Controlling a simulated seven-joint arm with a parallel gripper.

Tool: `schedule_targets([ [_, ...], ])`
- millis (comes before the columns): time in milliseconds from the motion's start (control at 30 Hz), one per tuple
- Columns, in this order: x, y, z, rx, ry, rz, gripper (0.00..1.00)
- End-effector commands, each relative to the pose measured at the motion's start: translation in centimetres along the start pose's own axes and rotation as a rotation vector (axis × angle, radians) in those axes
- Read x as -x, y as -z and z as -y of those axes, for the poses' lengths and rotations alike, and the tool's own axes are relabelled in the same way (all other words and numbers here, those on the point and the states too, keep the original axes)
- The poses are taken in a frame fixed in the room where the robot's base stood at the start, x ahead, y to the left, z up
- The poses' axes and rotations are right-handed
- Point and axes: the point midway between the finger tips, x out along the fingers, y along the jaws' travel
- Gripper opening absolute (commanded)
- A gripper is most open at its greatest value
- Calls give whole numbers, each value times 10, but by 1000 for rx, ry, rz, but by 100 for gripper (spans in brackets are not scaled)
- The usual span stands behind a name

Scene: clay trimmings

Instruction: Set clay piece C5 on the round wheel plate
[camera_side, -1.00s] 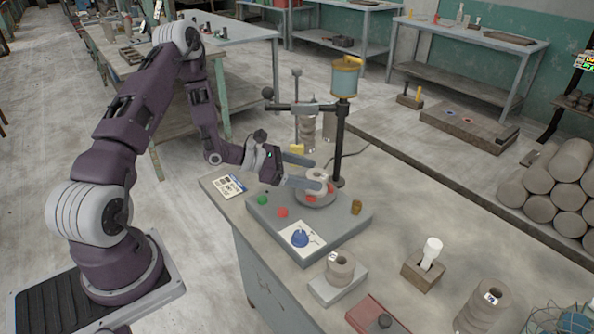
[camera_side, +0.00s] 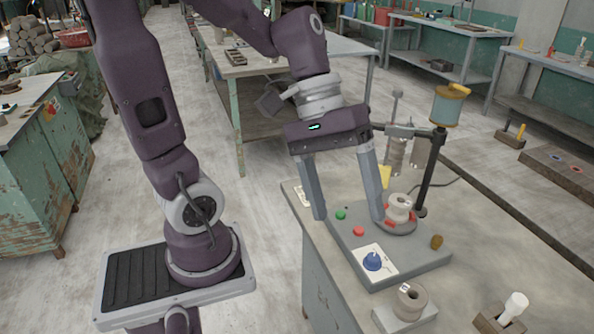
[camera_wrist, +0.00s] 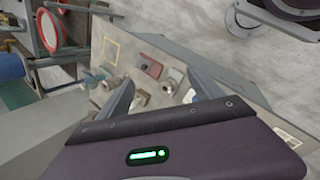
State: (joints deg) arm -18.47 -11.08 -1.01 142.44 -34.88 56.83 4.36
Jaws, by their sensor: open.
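A pale grey spool-shaped clay piece (camera_side: 399,204) stands upright on the round wheel plate (camera_side: 402,229), with red blocks around it, in the side view. A second clay piece (camera_side: 409,296) with a white label sits on a pale block (camera_side: 392,322) nearer the camera. The labels are too small to read, so I cannot tell which is C5. My gripper (camera_side: 349,219) is open and empty, with its fingers pointing down left of the wheel plate. The right finger is close beside the plate. In the wrist view my gripper (camera_wrist: 162,92) shows wide apart, with small clay pieces (camera_wrist: 140,98) beyond it.
A dark post (camera_side: 432,170) with a clamp arm rises behind the plate. A white-topped tool in a wooden block (camera_side: 514,306) stands front right.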

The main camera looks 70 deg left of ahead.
Motion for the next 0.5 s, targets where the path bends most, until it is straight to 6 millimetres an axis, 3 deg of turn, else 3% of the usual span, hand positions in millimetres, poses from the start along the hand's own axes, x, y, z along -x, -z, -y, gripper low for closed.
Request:
schedule_targets([
  [33,10,-19,10,-193,90,-106,76],
  [67,16,-25,18,-290,141,-168,76],
  [200,43,-33,44,-603,294,-409,76],
  [333,56,-32,52,-703,343,-508,76],
  [500,57,-32,52,-709,349,-514,76],
])
